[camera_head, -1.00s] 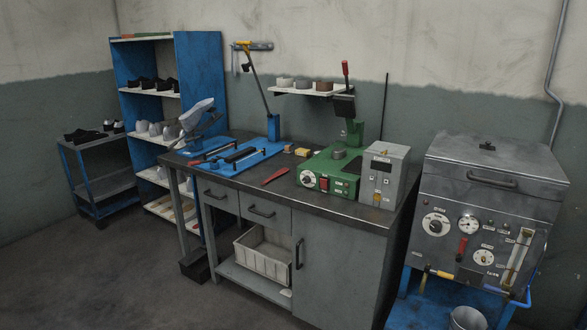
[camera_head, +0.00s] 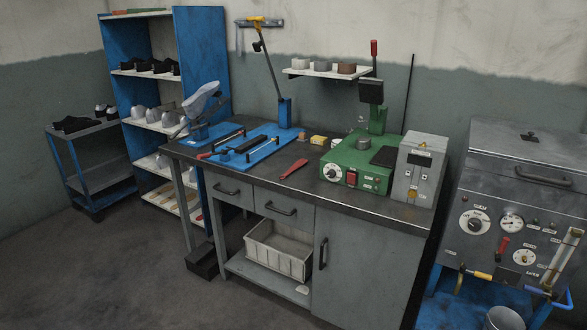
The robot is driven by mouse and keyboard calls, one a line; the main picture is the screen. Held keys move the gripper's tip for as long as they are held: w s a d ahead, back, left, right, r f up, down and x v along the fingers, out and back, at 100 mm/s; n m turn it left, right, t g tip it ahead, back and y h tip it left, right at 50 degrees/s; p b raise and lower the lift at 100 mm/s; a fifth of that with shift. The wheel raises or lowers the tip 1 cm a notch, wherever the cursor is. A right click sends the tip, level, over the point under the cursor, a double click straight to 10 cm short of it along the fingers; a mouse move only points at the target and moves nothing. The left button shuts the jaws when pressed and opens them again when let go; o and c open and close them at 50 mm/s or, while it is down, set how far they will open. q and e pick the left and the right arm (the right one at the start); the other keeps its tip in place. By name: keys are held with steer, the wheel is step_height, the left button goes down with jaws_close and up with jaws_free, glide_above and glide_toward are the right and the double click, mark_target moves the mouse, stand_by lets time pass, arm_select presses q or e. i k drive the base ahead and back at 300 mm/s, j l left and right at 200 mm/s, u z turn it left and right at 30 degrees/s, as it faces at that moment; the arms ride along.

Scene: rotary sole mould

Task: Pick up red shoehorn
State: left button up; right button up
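The red shoehorn (camera_head: 293,169) lies flat on the dark top of the workbench (camera_head: 322,192), near its front edge. It lies between the blue tool plate (camera_head: 262,150) on its left and the green machine (camera_head: 352,166) on its right. Nothing covers it. Neither of my grippers shows in the head view.
A grey control box (camera_head: 415,172) stands at the bench's right end. A large grey machine (camera_head: 520,215) stands right of the bench. A blue shelf (camera_head: 200,70) and a cart (camera_head: 90,165) stand at the left. The floor (camera_head: 120,270) in front is clear at the left.

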mark_target(297, 165)
steer(key=i+j+u, duration=0.1)
steer(key=i+u, duration=0.2)
steer(key=i, duration=0.5)
steer(key=i+l+u, duration=0.1)
steer(key=i+u, duration=0.25)
steer(key=i, duration=0.45)
